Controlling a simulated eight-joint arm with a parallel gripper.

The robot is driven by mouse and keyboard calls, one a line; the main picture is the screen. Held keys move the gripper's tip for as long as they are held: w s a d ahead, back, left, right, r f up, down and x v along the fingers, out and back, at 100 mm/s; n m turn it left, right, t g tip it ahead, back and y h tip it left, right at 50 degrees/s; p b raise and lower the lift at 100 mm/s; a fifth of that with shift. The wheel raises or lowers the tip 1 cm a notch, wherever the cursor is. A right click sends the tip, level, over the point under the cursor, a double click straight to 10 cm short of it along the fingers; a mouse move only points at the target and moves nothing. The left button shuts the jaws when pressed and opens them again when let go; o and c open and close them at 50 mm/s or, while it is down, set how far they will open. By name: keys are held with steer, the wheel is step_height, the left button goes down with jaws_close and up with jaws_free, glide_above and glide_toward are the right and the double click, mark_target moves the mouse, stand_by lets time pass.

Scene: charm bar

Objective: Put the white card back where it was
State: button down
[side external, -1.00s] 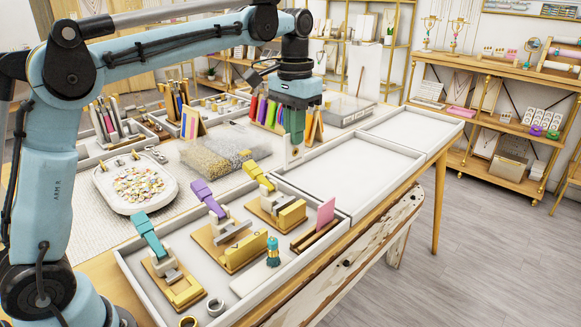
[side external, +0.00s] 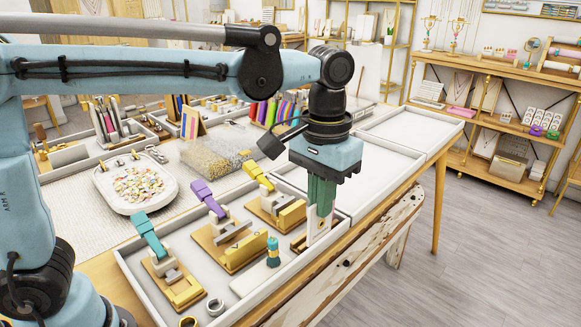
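My gripper (side external: 317,232) points down at the right end of the front tray, over a small wooden slotted holder (side external: 299,243). Its green fingers end in a pale white part with a dark dot. I cannot tell whether this white part is the fingertips or the white card between them, nor whether the fingers are open or shut. The holder is partly covered by the gripper. The pink card in that holder is hidden now. No other loose white card can be made out on the bench.
Presses with teal (side external: 150,236), purple (side external: 208,198) and yellow (side external: 257,175) handles stand left of my gripper. An empty white tray (side external: 375,165) lies behind, with a charm dish (side external: 135,182) at the left.

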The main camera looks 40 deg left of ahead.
steer(key=shift+w+a+f, duration=1.2)
steer(key=shift+a+f, duration=0.3)
steer(key=shift+f, duration=0.55)
steer(key=shift+w+a+f, duration=1.25)
steer(key=shift+a+f, duration=0.3)
steer(key=shift+f, duration=0.5)
steer(key=shift+w+a+f, duration=1.2)
steer(key=shift+a+f, duration=0.3)
steer(key=shift+f, duration=0.55)
steer(key=shift+f, duration=0.15)
steer(key=c, duration=1.3)
jaws_free()
